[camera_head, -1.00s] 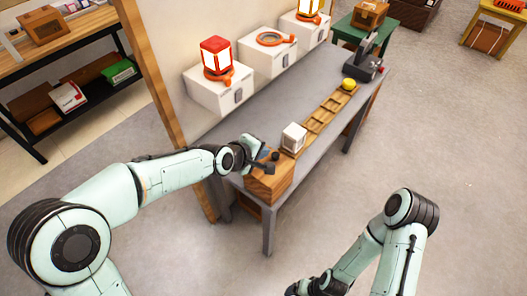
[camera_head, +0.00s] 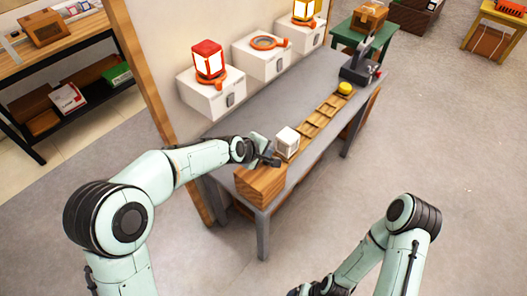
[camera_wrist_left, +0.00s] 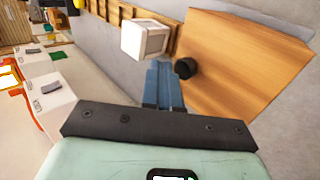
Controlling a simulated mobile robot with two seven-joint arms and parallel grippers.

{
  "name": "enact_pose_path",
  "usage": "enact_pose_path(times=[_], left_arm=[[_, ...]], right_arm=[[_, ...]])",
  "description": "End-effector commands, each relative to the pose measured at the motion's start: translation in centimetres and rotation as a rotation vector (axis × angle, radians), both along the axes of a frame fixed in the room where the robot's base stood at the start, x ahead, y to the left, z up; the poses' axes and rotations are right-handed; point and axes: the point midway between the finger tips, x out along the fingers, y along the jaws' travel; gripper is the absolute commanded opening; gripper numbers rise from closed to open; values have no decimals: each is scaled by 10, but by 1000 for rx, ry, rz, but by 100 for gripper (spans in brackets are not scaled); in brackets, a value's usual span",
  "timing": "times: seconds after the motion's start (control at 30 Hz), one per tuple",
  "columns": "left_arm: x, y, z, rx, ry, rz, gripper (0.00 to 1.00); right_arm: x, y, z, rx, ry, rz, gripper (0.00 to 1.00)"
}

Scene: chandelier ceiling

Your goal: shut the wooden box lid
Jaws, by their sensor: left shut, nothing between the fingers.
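The wooden box (camera_head: 262,186) stands at the near end of the long grey table. Its wooden top shows as a broad flat panel (camera_wrist_left: 245,60) in the left wrist view, with a round black knob (camera_wrist_left: 186,67) at one edge. I cannot tell whether the lid lies fully flush. My left gripper (camera_head: 274,161) is over the far edge of the box. Its blue fingers (camera_wrist_left: 165,77) are together and empty, close beside the knob; contact is unclear. My right arm is at the lower right, with its gripper out of view.
A white cube (camera_head: 287,142) sits just behind the box, near my left gripper. A wooden tray strip (camera_head: 309,130) runs along the grey table (camera_head: 246,124), with a yellow ball (camera_head: 345,88) at its far end. White boxes with lanterns line the wall side.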

Motion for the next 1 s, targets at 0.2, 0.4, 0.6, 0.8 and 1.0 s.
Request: enact_pose_path(times=[0.2,0.4,0.6,0.8,1.0], left_arm=[[4,-4,-8,1,1,0,0],[6,-5,-11,0,0,0,0],[6,-5,-11,0,0,0,0],[6,-5,-11,0,0,0,0],[10,-1,2,0,-2,0,0]], right_arm=[[-2,0,-3,0,2,0,85],[-2,0,-3,0,2,0,85],[-2,0,-3,0,2,0,85],[-2,0,-3,0,2,0,85],[4,0,6,0,-4,0,85]])
